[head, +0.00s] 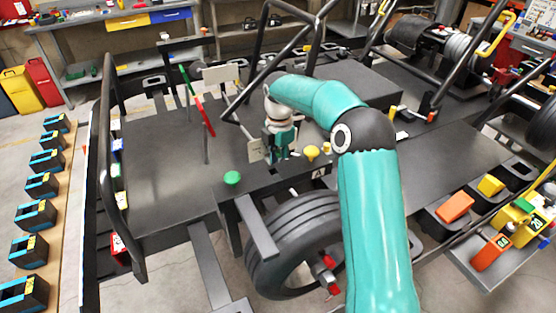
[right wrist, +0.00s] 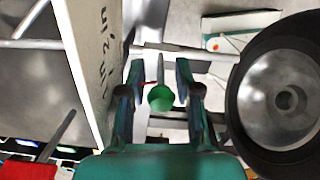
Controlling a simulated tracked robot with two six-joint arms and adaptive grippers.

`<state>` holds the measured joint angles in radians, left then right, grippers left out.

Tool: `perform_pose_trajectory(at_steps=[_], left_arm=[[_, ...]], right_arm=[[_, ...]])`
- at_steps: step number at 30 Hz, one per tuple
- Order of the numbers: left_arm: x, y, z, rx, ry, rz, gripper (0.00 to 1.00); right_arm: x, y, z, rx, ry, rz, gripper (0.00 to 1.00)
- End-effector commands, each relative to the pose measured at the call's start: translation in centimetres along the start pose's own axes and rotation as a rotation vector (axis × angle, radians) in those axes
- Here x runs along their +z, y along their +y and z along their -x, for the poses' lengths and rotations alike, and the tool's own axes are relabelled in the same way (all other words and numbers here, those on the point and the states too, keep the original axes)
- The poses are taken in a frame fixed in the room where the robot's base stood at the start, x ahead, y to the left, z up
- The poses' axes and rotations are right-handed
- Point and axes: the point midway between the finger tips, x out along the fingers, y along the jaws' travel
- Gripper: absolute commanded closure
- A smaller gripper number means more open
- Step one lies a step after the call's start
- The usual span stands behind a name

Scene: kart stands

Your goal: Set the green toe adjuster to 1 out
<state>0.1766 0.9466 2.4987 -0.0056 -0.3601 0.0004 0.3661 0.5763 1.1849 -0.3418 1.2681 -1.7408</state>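My right gripper (head: 279,157) reaches down over the kart's dark deck in the head view, beside a pale upright plate (head: 255,149). In the right wrist view my right gripper (right wrist: 161,95) is open, with one finger on each side of a small green knob (right wrist: 161,98), seemingly the toe adjuster, on a grey rod. Gaps show between the knob and both fingers. The plate (right wrist: 92,55) stands close to the left finger with partly readable lettering, "in 2 in". The adjuster's setting cannot be read. My left gripper is not in view.
A kart wheel (head: 292,240) is below; a wheel (right wrist: 285,100) is close on the right in the wrist view.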

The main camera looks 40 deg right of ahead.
Motion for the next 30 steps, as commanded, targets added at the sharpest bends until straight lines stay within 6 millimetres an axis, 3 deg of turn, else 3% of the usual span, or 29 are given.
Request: perform_pose_trajectory(at_steps=[8, 14, 25, 30], left_arm=[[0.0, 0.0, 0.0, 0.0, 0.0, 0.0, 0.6], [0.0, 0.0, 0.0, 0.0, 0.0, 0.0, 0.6], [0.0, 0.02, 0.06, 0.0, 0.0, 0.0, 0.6], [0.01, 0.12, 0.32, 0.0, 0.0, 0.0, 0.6]], right_arm=[[0.03, 0.0, -0.11, 0.0, 0.0, -0.001, 0.69], [0.03, 0.02, -0.09, 0.001, 0.0, -0.001, 1.0], [-0.09, 0.15, 0.1, 0.003, -0.012, 0.0, 1.0], [-0.91, 0.35, 0.13, -0.018, -0.113, 0.005, 1.0]])
